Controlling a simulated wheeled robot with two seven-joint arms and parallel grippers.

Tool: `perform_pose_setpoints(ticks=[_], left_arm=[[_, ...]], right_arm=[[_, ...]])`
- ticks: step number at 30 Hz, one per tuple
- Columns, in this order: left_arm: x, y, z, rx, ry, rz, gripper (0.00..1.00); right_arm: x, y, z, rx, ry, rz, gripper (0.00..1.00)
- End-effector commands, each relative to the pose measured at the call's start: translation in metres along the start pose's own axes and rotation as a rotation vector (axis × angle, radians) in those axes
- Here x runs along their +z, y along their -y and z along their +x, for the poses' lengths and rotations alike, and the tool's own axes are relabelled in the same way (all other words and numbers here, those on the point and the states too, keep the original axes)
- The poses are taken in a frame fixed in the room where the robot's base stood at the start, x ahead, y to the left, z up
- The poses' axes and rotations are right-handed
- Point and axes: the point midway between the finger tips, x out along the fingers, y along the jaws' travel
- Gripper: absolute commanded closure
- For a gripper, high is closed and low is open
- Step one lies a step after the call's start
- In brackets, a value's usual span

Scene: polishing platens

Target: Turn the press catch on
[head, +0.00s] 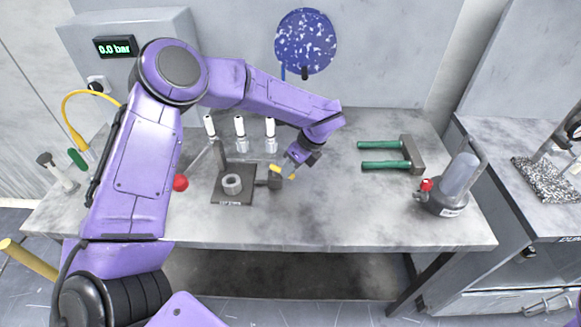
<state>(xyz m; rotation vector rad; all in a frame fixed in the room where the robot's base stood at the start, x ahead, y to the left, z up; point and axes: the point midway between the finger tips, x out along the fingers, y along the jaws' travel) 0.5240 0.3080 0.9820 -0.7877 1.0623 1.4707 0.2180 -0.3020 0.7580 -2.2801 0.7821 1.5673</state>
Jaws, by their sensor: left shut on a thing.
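The press (233,197) stands on the bench left of the middle, with a dark square base plate, a light ring on it and a post behind. A small dark block, which looks like the press catch (274,184), sits at the right side of the press. My left gripper (283,172) reaches down to it from the upper right. Its yellow-tipped fingers are closed at the catch, and the contact point is small and partly hidden. A display (116,47) on the grey cabinet reads 0.0 bar. My right gripper is out of view.
Several white-topped bottles (240,132) stand behind the press. A red ball-shaped knob (180,183) is to its left. A green-handled tool (382,165) and a clear-domed device (458,183) are on the right. The bench front between them is clear.

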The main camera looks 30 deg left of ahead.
Motion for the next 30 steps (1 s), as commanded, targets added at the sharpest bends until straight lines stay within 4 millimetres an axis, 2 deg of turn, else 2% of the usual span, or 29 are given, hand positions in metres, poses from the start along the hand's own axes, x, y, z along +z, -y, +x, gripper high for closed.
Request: perform_pose_setpoints(ticks=[8,15,30], left_arm=[[-0.004,-0.009,0.007,-0.058,0.030,0.153,1.00],[-0.003,-0.021,0.009,-0.140,0.071,0.356,1.00],[0.007,-0.041,0.015,-0.301,0.152,0.750,1.00]], right_arm=[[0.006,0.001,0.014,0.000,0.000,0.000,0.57],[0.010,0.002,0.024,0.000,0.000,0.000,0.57],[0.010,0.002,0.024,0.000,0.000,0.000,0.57]])
